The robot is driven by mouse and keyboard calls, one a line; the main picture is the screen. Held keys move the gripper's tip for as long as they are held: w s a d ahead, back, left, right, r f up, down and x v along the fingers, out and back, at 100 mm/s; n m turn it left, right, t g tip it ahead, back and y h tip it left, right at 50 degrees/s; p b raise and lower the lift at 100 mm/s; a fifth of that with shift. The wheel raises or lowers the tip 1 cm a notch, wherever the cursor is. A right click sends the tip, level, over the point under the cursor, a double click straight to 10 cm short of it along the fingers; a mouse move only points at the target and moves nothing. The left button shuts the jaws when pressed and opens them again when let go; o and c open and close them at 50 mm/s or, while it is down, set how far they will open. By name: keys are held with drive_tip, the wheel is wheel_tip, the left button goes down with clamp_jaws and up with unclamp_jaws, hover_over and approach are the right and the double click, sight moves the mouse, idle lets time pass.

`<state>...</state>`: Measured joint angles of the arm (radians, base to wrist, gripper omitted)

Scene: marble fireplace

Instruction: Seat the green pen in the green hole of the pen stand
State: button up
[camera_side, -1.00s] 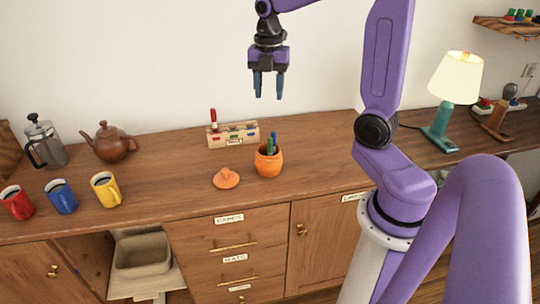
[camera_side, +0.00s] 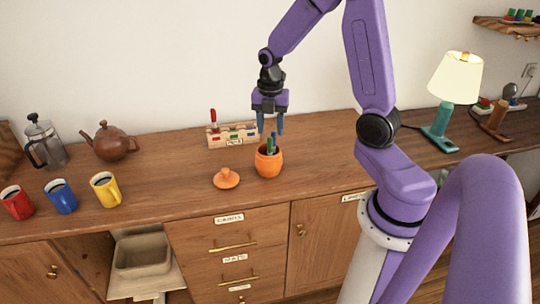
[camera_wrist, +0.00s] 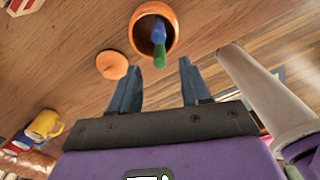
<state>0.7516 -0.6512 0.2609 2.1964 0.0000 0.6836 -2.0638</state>
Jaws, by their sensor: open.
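The green pen (camera_side: 269,146) leans in the orange pot (camera_side: 269,164) beside a blue pen (camera_side: 274,138). In the wrist view the green pen (camera_wrist: 160,57) and the blue pen (camera_wrist: 158,33) stick out of the pot (camera_wrist: 139,35). My gripper (camera_side: 270,130) is open and empty, its fingertips just above the pot and close to the pens. The pen stand (camera_side: 236,136) is a wooden block behind and left of the pot, with a red pen (camera_side: 213,117) upright at its left end.
An orange lid (camera_side: 226,178) lies left of the pot. Yellow (camera_side: 105,189), blue (camera_side: 61,197) and red (camera_side: 17,203) mugs stand at the left, with a teapot (camera_side: 110,141) and a French press (camera_side: 45,145) behind. The counter between teapot and lid is clear.

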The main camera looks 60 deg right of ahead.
sight(270, 138)
drive_tip(key=shift+a+f, duration=0.1)
drive_tip(key=shift+f, duration=2.55)
clamp_jaws()
